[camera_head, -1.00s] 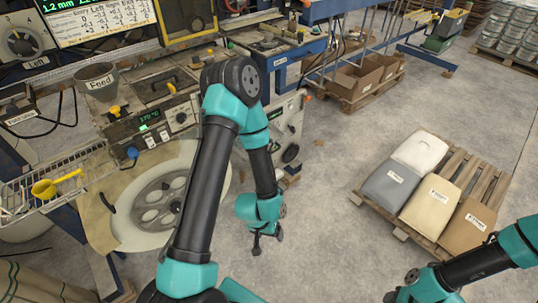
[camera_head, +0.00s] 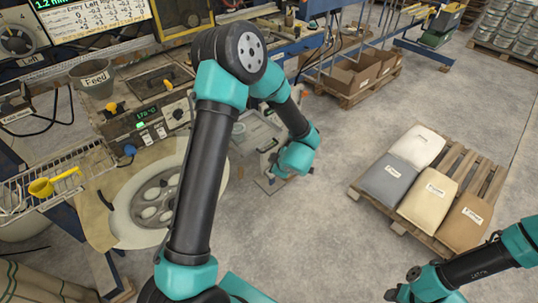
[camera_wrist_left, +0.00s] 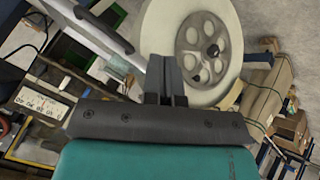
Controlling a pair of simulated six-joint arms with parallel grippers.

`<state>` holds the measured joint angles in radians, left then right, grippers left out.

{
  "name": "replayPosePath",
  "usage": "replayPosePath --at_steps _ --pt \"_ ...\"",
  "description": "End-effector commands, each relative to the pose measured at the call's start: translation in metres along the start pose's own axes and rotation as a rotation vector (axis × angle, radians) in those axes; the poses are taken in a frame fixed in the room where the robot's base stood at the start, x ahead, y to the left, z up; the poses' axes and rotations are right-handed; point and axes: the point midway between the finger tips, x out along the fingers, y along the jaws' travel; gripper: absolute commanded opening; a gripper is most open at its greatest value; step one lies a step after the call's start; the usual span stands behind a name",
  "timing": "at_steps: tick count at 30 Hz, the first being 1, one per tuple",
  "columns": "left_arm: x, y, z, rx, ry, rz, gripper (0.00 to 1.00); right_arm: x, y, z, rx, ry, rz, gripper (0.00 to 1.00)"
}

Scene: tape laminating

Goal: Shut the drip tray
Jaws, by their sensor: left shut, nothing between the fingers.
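What looks like the drip tray (camera_head: 254,127) is a pale, shallow open box low beside the machine in the head view; my left arm partly covers it. In the left wrist view a pale panel with a long grey bar (camera_wrist_left: 92,25) at upper left may be its front, but I cannot be sure. My left gripper (camera_head: 269,172) is shut and empty, pointing down just in front of this box. Its closed fingers (camera_wrist_left: 168,78) also show in the wrist view; I cannot tell whether they touch anything. My right gripper (camera_head: 391,294) is at the bottom edge, its jaws unclear.
A large pale reel (camera_head: 206,207) stands left of my left arm, and shows in the wrist view (camera_wrist_left: 153,30). The machine's control box (camera_head: 148,128) is behind it. A pallet (camera_head: 482,178) with several sacks stands right. The floor between is clear.

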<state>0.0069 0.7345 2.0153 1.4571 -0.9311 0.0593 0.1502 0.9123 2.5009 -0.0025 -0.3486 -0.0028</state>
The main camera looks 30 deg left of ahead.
Motion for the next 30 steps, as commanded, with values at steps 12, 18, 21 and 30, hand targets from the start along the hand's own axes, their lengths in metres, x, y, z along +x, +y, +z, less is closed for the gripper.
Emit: replayPosePath --at_steps 12,18,21,30 --pt "-0.055 0.026 -0.007 -0.381 0.142 -0.217 0.0 0.0 0.0 0.0 0.0 0.0 0.0 0.43" --pt "-0.056 0.026 -0.007 -0.385 0.143 -0.221 0.0 0.0 0.0 0.0 0.0 0.0 0.0 0.43" --pt "-0.055 0.026 -0.007 -0.384 0.143 -0.221 0.0 0.0 0.0 0.0 0.0 0.0 0.0 0.43" --pt "-0.039 0.022 -0.008 -0.382 0.143 -0.222 0.0 0.0 0.0 0.0 0.0 0.0 0.0 0.43"
